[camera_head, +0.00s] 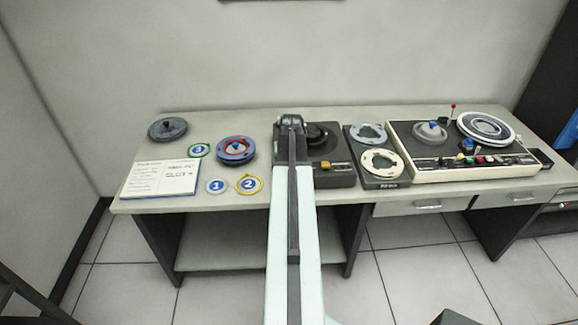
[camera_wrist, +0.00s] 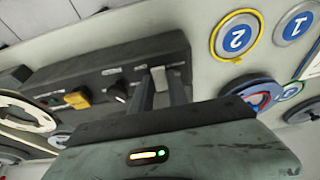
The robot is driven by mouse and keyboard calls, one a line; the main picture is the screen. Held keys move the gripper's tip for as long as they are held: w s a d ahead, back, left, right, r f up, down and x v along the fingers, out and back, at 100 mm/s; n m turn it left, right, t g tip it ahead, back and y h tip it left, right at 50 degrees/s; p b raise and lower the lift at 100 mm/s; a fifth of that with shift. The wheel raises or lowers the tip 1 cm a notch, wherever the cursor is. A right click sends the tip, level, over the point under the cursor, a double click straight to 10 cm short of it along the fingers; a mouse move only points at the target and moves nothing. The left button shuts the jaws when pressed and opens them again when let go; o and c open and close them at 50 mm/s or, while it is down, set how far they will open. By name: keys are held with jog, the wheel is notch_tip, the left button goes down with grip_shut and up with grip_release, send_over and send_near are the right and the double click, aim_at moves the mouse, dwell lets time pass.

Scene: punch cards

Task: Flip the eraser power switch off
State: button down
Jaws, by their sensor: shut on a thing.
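The eraser is a dark box (camera_head: 340,175) on the table, partly hidden by my arm in the head view. The wrist view shows its black front panel (camera_wrist: 100,72) with small labels, a yellow switch (camera_wrist: 77,100), a dark knob (camera_wrist: 118,92) and a light grey switch (camera_wrist: 158,75). My gripper (camera_wrist: 162,86) has its two fingers at the light grey switch, one on each side, and is shut on it. The fingertips are hard to make out, and the switch's position cannot be read. In the head view my arm hides the fingers.
A reel plate (camera_head: 382,180) stands right of the eraser, then a large tape deck (camera_head: 455,172).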

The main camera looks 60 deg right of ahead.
jog(key=shift+w+d+r+g+y+p, duration=0.15)
jog(key=shift+w+d+g+y+p, duration=0.2)
jog(key=shift+d+g+y, duration=0.45)
jog(key=shift+a+g+y, duration=0.2)
jog(key=shift+g+y, duration=0.1)
jog(key=shift+y, duration=0.4)
jog(key=shift+s+a, duration=0.1)
jog(key=shift+s, duration=0.05)
jog(key=c, duration=1.3)
grip_release()
notch_tip(320, 180, up, 8)
jog(key=p, duration=0.7)
jog(key=shift+f+p, duration=0.2)
jog(key=shift+p, duration=0.15)
